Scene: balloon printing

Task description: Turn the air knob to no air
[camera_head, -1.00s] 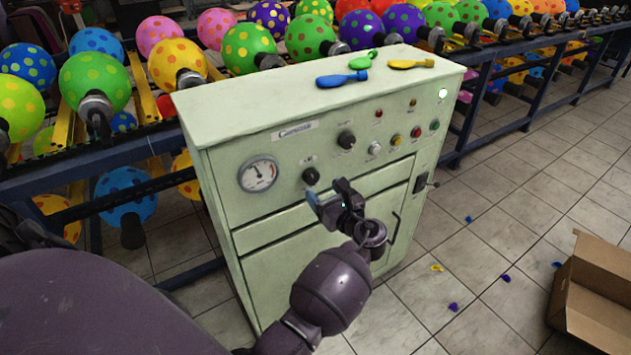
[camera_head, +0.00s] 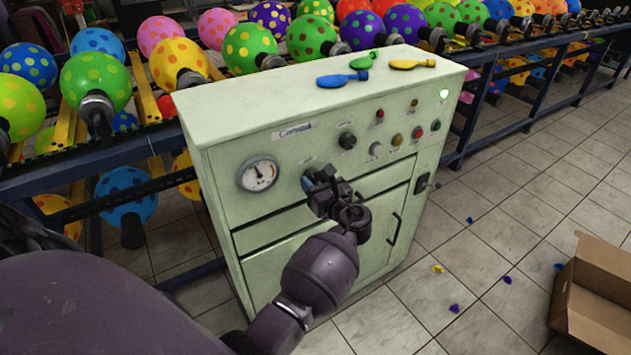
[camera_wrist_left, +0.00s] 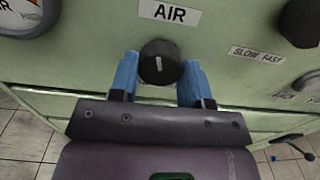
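The black air knob (camera_wrist_left: 160,62) sits under the AIR label (camera_wrist_left: 169,13) on the pale green cabinet (camera_head: 285,225). A light mark on the knob points roughly straight up and down in the left wrist view. My left gripper (camera_head: 312,184) is in front of the knob and hides it in the head view. In the left wrist view its two blue fingers (camera_wrist_left: 159,80) are apart, one on each side of the knob, with gaps visible. The pressure gauge (camera_head: 257,174) is left of the gripper. My right gripper is not in view.
Another black knob (camera_head: 347,140) is up and right, labelled slow/fast in the wrist view. Coloured buttons and a side lever (camera_head: 422,184) are further right. Balloons lie on the cabinet top. An open cardboard box (camera_head: 600,295) stands on the floor at right.

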